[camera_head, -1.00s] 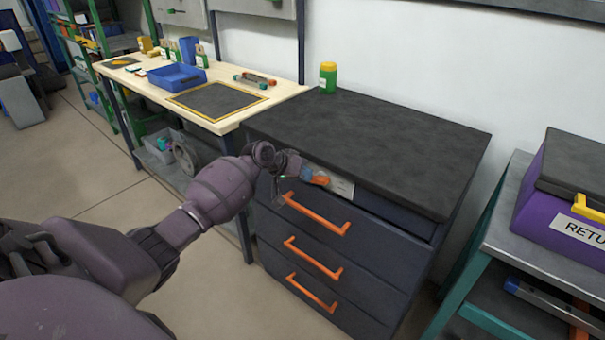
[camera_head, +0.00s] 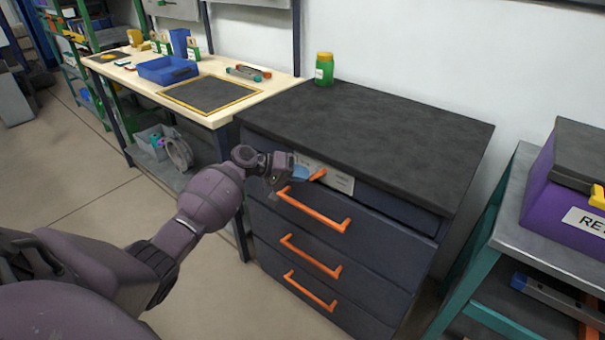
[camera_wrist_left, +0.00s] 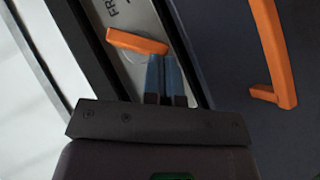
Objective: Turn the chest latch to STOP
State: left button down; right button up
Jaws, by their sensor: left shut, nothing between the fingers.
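The chest (camera_head: 352,235) is dark, with several orange-handled drawers. A pale label plate (camera_head: 338,180) is on its front under the top. The orange latch (camera_head: 318,174) sits on this plate; it also shows in the left wrist view (camera_wrist_left: 137,42), beside the letters "FR". The word STOP is not readable. My left gripper (camera_head: 301,174) is shut and empty, its blue fingertips close beside the latch. In the left wrist view the fingers (camera_wrist_left: 166,62) are together near the latch's right end; I cannot tell whether they touch it. My right gripper is not in view.
The top drawer's orange handle (camera_head: 312,210) is just below my left gripper. A wooden workbench (camera_head: 230,108) is at left, a metal stand (camera_head: 540,240) at right.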

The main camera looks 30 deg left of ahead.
pick_arm(q)
jog(key=f+n+t+h+b, duration=0.1)
jog(key=n+h, duration=0.1)
jog(key=f+n+t+h+b, duration=0.1)
jog(key=h+b, duration=0.1)
jog(key=shift+d+f+n, duration=0.2)
jog(key=shift+d+n, duration=0.2)
jog(key=shift+n, duration=0.3)
dwell(0.5)
jog(key=shift+h, duration=0.3)
